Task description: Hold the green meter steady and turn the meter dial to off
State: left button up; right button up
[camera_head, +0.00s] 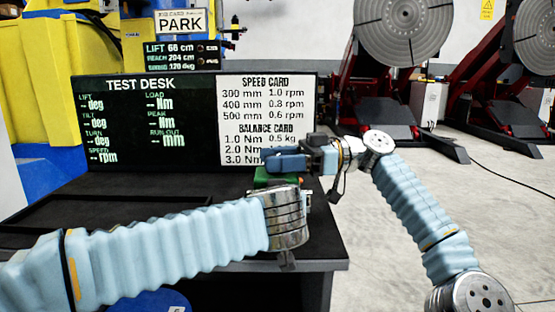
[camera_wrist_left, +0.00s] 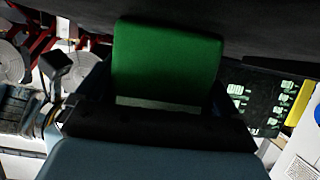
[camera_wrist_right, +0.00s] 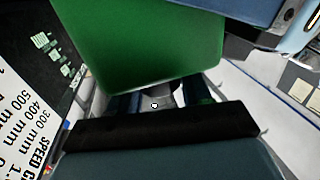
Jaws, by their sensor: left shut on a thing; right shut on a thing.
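The green meter (camera_head: 276,178) is near the desk's front right corner, partly hidden behind my left wrist. It also shows in the left wrist view (camera_wrist_left: 168,60), where my left gripper (camera_wrist_left: 161,88) is shut on it with a finger at each side. My right gripper (camera_head: 272,160) reaches in from the right, just above the meter in the head view. In the right wrist view the meter (camera_wrist_right: 135,45) fills the upper part, and a small grey piece with a white dot, apparently the meter dial (camera_wrist_right: 155,104), sits between the shut fingers. The dial's markings cannot be read.
The black test desk (camera_head: 325,246) carries a readout panel (camera_head: 150,125) with blank values and a white card board (camera_head: 267,100) close behind my right gripper. Red tilting machines with grey discs (camera_head: 405,28) stand at the back right. The floor at right is open.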

jog(key=shift+w+d, duration=0.1)
jog(key=o, duration=0.7)
jog(key=v, duration=0.7)
jog(key=shift+d, duration=0.25)
